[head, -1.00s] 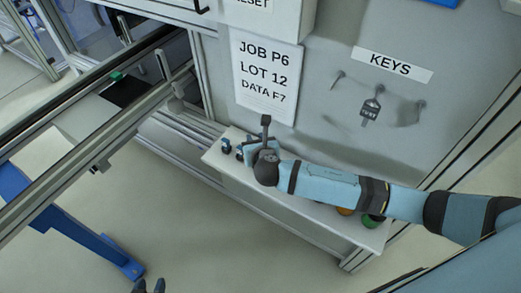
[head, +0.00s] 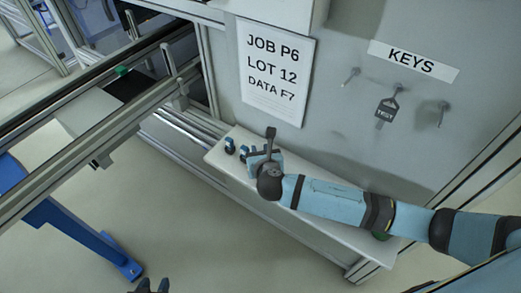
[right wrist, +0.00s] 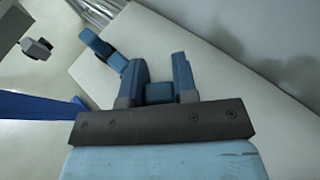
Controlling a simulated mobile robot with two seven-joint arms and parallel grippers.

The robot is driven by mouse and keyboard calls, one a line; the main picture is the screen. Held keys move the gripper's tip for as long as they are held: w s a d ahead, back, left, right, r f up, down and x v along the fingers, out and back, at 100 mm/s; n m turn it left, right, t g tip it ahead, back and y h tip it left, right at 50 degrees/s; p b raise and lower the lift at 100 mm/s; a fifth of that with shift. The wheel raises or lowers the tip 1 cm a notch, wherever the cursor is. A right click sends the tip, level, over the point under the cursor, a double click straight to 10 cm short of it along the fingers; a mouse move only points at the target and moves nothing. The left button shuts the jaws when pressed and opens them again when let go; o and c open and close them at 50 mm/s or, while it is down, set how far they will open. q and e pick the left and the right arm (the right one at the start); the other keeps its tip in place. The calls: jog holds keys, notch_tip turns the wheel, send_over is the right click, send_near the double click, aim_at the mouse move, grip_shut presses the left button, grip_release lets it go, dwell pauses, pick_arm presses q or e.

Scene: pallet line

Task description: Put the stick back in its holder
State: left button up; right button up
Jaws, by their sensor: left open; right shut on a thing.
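My right gripper (head: 262,158) is over the left half of a white shelf. In the right wrist view its two blue fingers (right wrist: 160,72) are shut on a small blue piece (right wrist: 160,93), which I take to be the stick. Most of that piece is hidden by the gripper's dark body. A blue and dark part (right wrist: 103,48) shows just left of the fingers; I cannot tell whether it joins the held piece or belongs to a holder. A small dark-and-blue fitting (head: 230,146) stands near the shelf's left end. My left gripper (head: 150,287) is open at the bottom edge, mostly cut off.
The white shelf (head: 333,222) runs along a grey wall panel. Conveyor rails (head: 100,120) and a blue leg (head: 85,232) are at left. The floor between is clear.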

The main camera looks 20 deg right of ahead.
jog(key=o, duration=0.7)
jog(key=shift+r, duration=0.1)
jog(key=shift+r, duration=0.15)
jog(key=v, duration=1.2)
jog(key=shift+a+r, duration=0.1)
jog(key=shift+r, duration=0.05)
